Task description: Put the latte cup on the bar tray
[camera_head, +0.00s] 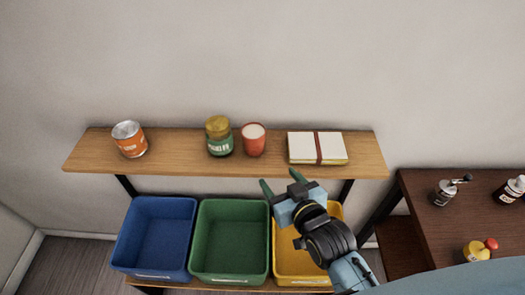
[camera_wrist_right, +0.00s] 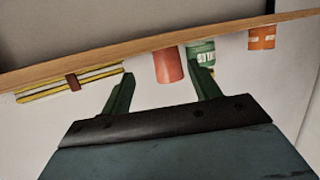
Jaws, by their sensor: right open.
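A red cup with a pale top (camera_head: 254,141), which looks like the latte cup, stands upright on the wooden shelf, between a green jar and a banded notebook. It also shows in the right wrist view (camera_wrist_right: 168,66), where the scene looks upside down, beyond and between my fingertips. My right gripper (camera_head: 280,181) is open and empty, in front of the shelf edge, a little right of the cup and apart from it. I cannot pick out a bar tray in either view. My left gripper is not in view.
The shelf (camera_head: 185,163) also holds an orange can (camera_head: 130,139), the green jar (camera_head: 219,137) and the notebook (camera_head: 302,149). Blue (camera_head: 153,236), green (camera_head: 229,239) and yellow (camera_head: 285,262) bins stand below. A dark table (camera_head: 440,225) at right carries bottles and a yellow object.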

